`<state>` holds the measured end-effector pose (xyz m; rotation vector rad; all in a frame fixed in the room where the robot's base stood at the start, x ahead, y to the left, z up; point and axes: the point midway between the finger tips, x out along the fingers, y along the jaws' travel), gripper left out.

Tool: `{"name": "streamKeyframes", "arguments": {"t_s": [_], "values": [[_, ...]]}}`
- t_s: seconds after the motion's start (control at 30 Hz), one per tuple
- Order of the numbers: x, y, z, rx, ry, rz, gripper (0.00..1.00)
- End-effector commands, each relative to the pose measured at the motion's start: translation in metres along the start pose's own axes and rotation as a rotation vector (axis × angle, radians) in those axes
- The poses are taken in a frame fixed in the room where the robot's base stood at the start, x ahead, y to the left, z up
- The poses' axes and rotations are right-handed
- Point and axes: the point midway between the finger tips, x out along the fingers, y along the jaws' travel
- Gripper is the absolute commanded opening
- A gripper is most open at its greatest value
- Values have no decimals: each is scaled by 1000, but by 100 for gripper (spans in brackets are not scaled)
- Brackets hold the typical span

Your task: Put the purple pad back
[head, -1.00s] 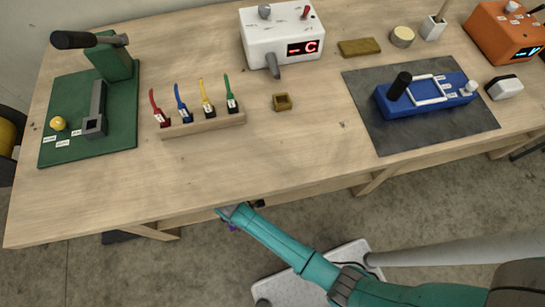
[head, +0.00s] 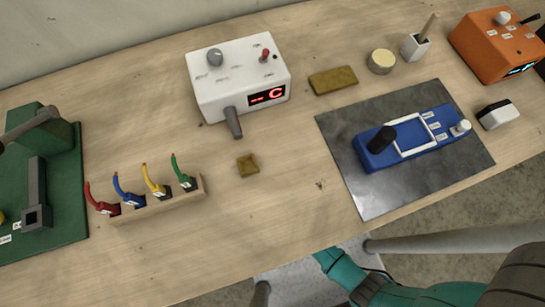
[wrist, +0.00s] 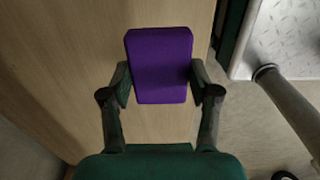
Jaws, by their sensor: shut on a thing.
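In the wrist view the purple pad (wrist: 160,66) is a rounded block held between the two fingers of my gripper (wrist: 160,86). My gripper is shut on its sides. Behind the pad is a pale wooden surface. The head view shows part of my teal arm at the bottom, but my gripper and the pad are out of that view.
On the wooden table (head: 285,215) stand a white box with a red display (head: 240,82), a rack of coloured tools (head: 160,203), a small brown block (head: 247,165), a tan pad (head: 333,80), and a blue device (head: 412,140) on a grey mat (head: 370,200). Bare wood lies along the front.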

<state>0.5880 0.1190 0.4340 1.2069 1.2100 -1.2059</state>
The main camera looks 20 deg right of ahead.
Motion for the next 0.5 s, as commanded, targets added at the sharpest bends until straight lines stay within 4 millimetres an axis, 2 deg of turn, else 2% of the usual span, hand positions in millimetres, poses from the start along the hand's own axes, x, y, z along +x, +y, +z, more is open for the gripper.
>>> {"name": "streamKeyframes", "arguments": {"t_s": [0.03, 0.2, 0.37, 0.5], "values": [[10, 0, 0, 0, -1, -3, 29], [33, 0, 0, 0, -1, -2, 29], [43, 1, -1, 0, 0, 0, 29], [58, 0, 0, 0, -1, -2, 29]]}}
